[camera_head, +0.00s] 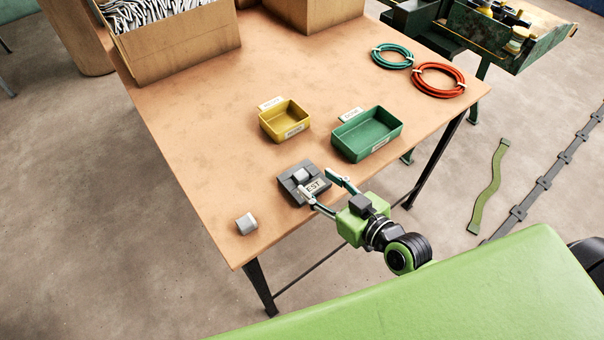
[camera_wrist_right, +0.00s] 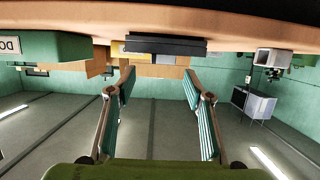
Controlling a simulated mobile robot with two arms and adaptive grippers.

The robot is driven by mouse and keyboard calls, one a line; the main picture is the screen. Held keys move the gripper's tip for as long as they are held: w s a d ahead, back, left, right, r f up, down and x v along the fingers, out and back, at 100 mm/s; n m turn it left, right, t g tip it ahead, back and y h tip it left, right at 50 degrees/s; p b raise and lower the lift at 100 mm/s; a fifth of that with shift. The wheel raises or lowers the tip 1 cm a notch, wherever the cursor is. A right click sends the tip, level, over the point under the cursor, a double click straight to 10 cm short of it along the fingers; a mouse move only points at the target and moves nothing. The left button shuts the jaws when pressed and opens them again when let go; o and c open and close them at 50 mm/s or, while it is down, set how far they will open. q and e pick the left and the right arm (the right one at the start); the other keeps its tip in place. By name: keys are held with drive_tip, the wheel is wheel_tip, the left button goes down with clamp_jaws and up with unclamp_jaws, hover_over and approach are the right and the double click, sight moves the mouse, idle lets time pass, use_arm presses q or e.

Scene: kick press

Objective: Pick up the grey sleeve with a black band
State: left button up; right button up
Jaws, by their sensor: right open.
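A small grey sleeve (camera_head: 246,223) rests on the table near its front left edge. I cannot make out a black band on it in the head view. In the wrist view, which is upside down, a grey piece (camera_wrist_right: 274,59) that looks like the same sleeve shows at the right. My right gripper (camera_head: 327,193) is open and empty at the table's front edge, right of the sleeve and apart from it. Its spread fingers also show in the wrist view (camera_wrist_right: 160,88). My left gripper is not in view.
A dark grey fixture (camera_head: 291,195) with a small block and a "TEST"-like label lies by my right fingertips. A yellow bin (camera_head: 270,124) and a green bin (camera_head: 348,148) stand behind. Green (camera_head: 392,56) and red (camera_head: 438,80) coils lie farther back.

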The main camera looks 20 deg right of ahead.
sight(302, 173)
drive_tip(key=p+x, duration=0.1)
drive_tip(key=x, duration=0.2)
drive_tip(key=shift+w+a, duration=0.3)
drive_tip(key=shift+w+a+f, duration=0.2)
drive_tip(key=shift+w+f, duration=0.05)
drive_tip(key=shift+w, duration=0.2)
drive_tip(key=c, duration=1.2)
drive_tip(key=shift+r+p, duration=0.55)
drive_tip(key=shift+p, duration=0.15)
wheel_tip(302, 173, up, 3)
drive_tip(key=p, duration=0.3)
drive_tip(key=w+a+r+p, duration=0.1)
drive_tip(key=a+r+p, duration=0.1)
drive_tip(key=a+r, duration=0.1)
drive_tip(key=w+a+r+p, duration=0.2)
drive_tip(key=a+r, duration=0.1)
drive_tip(key=a, duration=0.2)
drive_tip(key=w+a+r+p, duration=0.1)
drive_tip(key=a+r+p, duration=0.1)
drive_tip(key=a, duration=0.3)
drive_tip(key=shift+w+a+r+p, duration=0.1)
drive_tip(key=shift+w+r+p, duration=0.1)
drive_tip(key=shift+r+p, duration=0.2)
